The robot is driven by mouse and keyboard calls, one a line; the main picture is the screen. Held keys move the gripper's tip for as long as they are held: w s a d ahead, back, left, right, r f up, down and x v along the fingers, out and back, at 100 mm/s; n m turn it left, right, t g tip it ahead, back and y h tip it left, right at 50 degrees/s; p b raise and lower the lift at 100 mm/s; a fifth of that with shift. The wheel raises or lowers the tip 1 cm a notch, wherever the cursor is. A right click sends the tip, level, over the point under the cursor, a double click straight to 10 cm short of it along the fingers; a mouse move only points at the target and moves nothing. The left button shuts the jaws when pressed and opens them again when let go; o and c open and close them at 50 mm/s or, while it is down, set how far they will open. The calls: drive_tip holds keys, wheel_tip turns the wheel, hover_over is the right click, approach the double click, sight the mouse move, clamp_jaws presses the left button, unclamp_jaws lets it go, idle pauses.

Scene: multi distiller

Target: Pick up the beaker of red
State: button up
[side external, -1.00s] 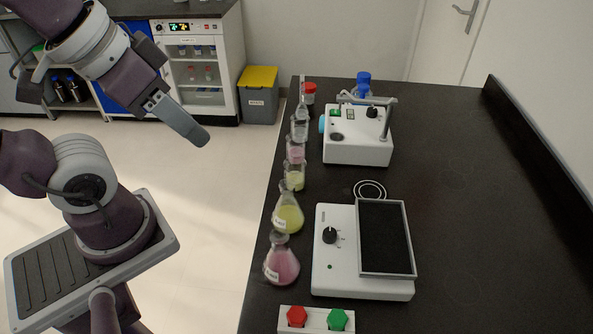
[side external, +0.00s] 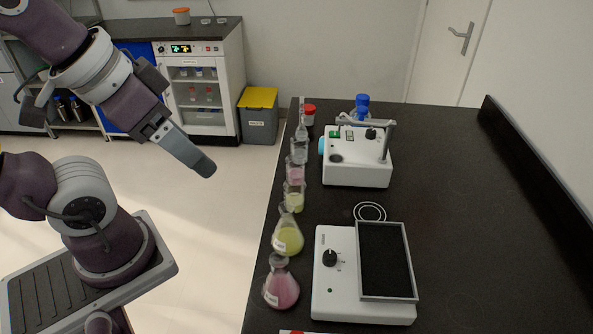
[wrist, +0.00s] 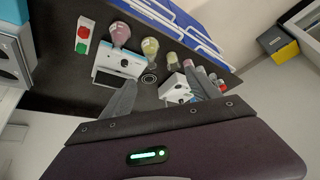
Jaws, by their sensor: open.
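A small beaker of pinkish-red liquid (side external: 297,174) stands upright in the row along the bench's left edge in the side view, between a clear vessel (side external: 299,150) behind and a beaker of yellow-green liquid (side external: 294,202) in front. A conical flask of pink-red liquid (side external: 281,290) stands nearest the camera, with a yellow flask (side external: 288,240) behind it. My gripper (side external: 207,167) is open and empty, in the air left of the bench and apart from the glassware. In the wrist view my fingers (wrist: 163,80) are spread, with the glassware beyond them.
A white device with a dark plate (side external: 340,270) and a white device with a metal arm (side external: 355,170) stand right of the glassware. A red-capped container (side external: 309,112) and a blue-topped bottle (side external: 362,105) are at the back. The bench's right side is clear.

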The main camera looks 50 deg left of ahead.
drive_tip(key=m+t, duration=0.4)
hover_over(296, 165)
drive_tip(key=s+a, duration=0.4)
wheel_tip(296, 165, down, 17)
drive_tip(key=f+t, duration=0.1)
drive_tip(key=f, duration=0.1)
drive_tip(key=f+h, duration=0.1)
drive_tip(key=d+f+n+t+h, duration=0.1)
drive_tip(key=f, duration=0.1)
drive_tip(key=shift+s+f+t, duration=0.3)
drive_tip(key=shift+s+f, duration=0.05)
drive_tip(key=shift+s, duration=0.05)
drive_tip(key=shift+s+f+n+t+h, duration=0.1)
drive_tip(key=shift+s+n+t+h, duration=0.2)
drive_tip(key=shift+t, duration=0.2)
drive_tip(key=x, duration=0.7)
drive_tip(key=shift+w+d, duration=0.1)
drive_tip(key=shift+w, duration=0.15)
drive_tip(key=c, duration=1.5)
